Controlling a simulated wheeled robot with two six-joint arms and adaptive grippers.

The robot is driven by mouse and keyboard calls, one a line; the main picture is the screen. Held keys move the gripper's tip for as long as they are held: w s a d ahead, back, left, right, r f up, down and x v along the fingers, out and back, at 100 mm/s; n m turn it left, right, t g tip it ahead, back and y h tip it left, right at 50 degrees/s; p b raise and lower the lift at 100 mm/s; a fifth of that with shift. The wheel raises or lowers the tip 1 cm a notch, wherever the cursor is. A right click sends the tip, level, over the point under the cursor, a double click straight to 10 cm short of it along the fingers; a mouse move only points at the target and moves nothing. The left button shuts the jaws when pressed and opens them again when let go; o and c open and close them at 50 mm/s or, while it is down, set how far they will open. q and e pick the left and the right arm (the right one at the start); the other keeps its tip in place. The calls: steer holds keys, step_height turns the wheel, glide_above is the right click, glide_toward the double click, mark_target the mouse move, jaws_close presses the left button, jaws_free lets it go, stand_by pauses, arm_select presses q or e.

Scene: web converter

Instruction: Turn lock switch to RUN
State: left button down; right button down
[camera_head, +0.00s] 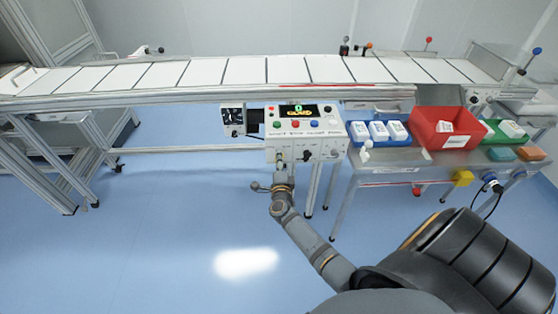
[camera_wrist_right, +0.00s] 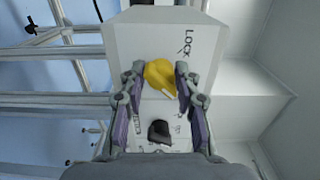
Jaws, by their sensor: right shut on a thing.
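The control box (camera_head: 312,147) hangs at the front of the conveyor and carries a lit display and several coloured buttons. My right gripper (camera_head: 283,168) reaches up to the lower left of the box's front. In the right wrist view, the right gripper (camera_wrist_right: 160,80) has its two fingers on either side of a yellow switch knob (camera_wrist_right: 159,74) and is shut on it. The word LOCK is printed on the white face beside the knob. The RUN mark cannot be made out. In the head view the gripper hides the yellow knob. My left gripper is not in view.
A black knob (camera_wrist_right: 160,132) sits close to the yellow one, between the fingers' bases. The conveyor (camera_head: 240,72) runs above the box. A side table with a red bin (camera_head: 424,122) and blue trays (camera_head: 360,140) stands to the right. The floor in front is clear.

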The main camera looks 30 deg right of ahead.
stand_by(0.4)
steer(key=c, duration=1)
jaws_free()
steer(key=shift+d, duration=0.1)
steer(key=shift+s, duration=0.1)
steer(key=v, duration=1.2)
